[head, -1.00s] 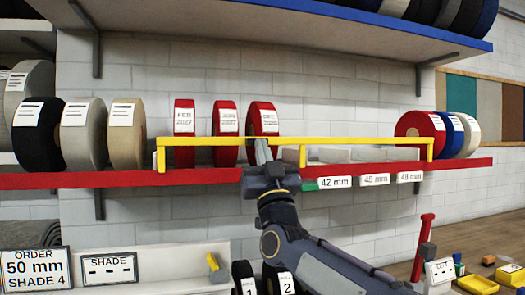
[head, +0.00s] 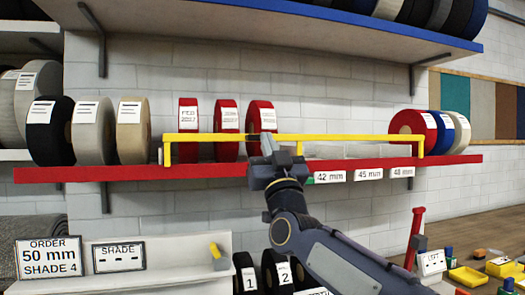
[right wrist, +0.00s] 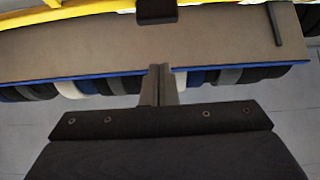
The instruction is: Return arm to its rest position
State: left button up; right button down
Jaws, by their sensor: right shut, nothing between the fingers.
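My right gripper (head: 267,146) is in the middle of the head view, its arm reaching up from the lower right. Its fingers are together and hold nothing; they overlap the yellow rail (head: 350,138) and the lower part of the rightmost of three upright red rolls (head: 262,116). Whether they touch either cannot be told. In the right wrist view the shut fingers (right wrist: 160,85) point up the picture, with the underside of the blue-edged upper shelf (right wrist: 80,50) beyond them. My left gripper is not in view.
The red-edged shelf (head: 130,171) also bears black, grey and tan rolls at left and red, blue and cream ones at right. The blue-edged shelf (head: 350,28) overhangs above. Below stand numbered rolls (head: 245,272), an order sign (head: 48,257) and a red-handled tool (head: 415,235).

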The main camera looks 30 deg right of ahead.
jog(key=b+v, duration=0.2)
jog(key=v, duration=0.7)
jog(key=shift+f+b, duration=0.35)
